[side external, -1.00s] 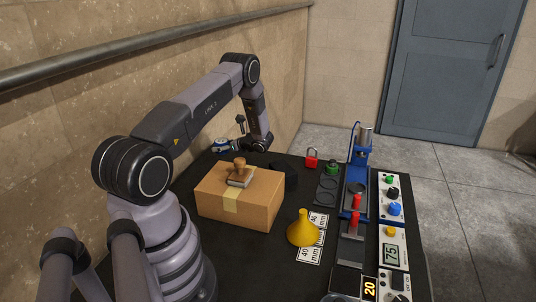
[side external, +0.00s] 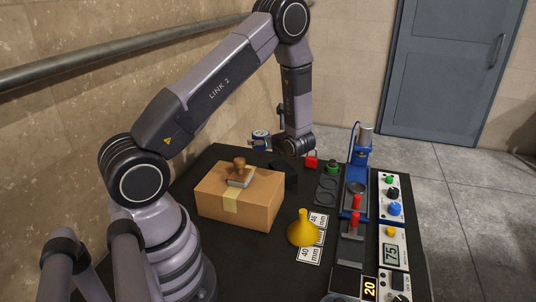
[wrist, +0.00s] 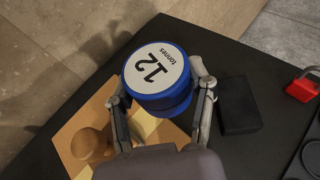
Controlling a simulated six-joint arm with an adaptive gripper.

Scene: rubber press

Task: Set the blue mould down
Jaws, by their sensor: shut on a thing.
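The blue mould (wrist: 172,104) is a short blue cylinder with a white top marked "12 tonnes". My gripper (wrist: 162,95) is shut on it, one finger on each side, in the wrist view. In the side external view the mould (side external: 260,137) is held in the air beyond the cardboard box, near the back of the black table (side external: 222,153). My gripper (side external: 272,143) is partly hidden there by my wrist. The mould's underside is hidden in both views.
The cardboard box (side external: 236,203) carries a wooden-handled stamp (side external: 239,172). A black block (side external: 284,177) lies beside it. A red padlock (side external: 311,162), a plate with round recesses (side external: 326,190), a blue press (side external: 356,178) and a yellow funnel (side external: 302,231) stand to the right.

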